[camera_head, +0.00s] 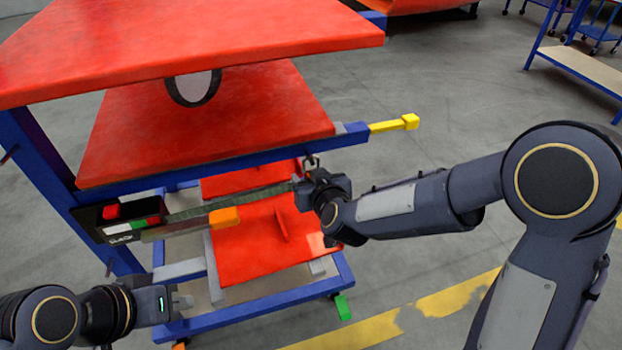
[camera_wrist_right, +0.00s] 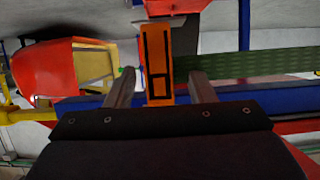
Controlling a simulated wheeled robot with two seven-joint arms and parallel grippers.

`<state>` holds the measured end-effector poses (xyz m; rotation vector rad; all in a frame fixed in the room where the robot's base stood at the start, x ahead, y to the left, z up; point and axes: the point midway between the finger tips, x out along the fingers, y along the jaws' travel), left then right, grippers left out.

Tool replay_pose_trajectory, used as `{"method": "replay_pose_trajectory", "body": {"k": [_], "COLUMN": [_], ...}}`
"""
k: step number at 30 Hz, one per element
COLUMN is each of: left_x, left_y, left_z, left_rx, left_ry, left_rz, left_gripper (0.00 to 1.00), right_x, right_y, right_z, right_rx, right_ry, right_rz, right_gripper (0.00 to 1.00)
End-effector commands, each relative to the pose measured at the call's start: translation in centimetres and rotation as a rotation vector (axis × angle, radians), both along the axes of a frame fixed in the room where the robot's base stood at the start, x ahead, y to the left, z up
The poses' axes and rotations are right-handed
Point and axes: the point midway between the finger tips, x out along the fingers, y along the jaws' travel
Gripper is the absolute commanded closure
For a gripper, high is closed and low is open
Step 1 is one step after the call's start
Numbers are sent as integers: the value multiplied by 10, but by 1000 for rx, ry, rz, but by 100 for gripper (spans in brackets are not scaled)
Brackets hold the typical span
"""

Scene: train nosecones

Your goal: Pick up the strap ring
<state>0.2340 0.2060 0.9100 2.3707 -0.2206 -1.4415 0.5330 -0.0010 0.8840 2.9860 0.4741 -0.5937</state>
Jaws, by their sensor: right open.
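A dark green strap (camera_head: 230,199) runs along the near side of the blue-framed cart, from a dark ratchet unit (camera_head: 120,222) on the left to my right gripper (camera_head: 304,184). A small dark ring-like piece (camera_head: 311,163) shows at the cart edge just above that gripper; I cannot tell for sure that it is the strap ring. In the right wrist view my right gripper (camera_wrist_right: 161,88) is open, its fingers either side of an orange part (camera_wrist_right: 158,65) with black outlines; contact is unclear. The strap (camera_wrist_right: 250,66) lies beyond, to the right. My left gripper (camera_head: 178,302) is low at left; its fingers are unclear.
The cart has red panels (camera_head: 205,125), a large red panel (camera_head: 180,45) above, and a blue lower frame (camera_head: 250,310). An orange handle (camera_head: 224,217) sits by the strap. A yellow bar (camera_head: 395,124) sticks out right. Open floor (camera_head: 450,100) lies right of the cart.

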Motion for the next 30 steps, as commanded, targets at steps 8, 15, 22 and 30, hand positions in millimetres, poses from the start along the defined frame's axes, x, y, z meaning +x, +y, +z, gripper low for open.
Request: {"method": "replay_pose_trajectory", "body": {"k": [8,15,22,30], "left_x": [0,0,0,0], "left_y": [0,0,0,0], "left_z": [0,0,1,2], "left_rx": [0,0,0,0], "left_ry": [0,0,0,0], "left_rz": [0,0,0,0], "left_gripper": [100,100,100,100], "right_x": [0,0,0,-20], "right_y": [0,0,0,-6], "right_z": [0,1,5,15], "right_rx": [0,0,0,0], "right_ry": [0,-1,-2,-1], "right_rz": [0,0,0,1], "right_gripper": [82,100,100,100]}}
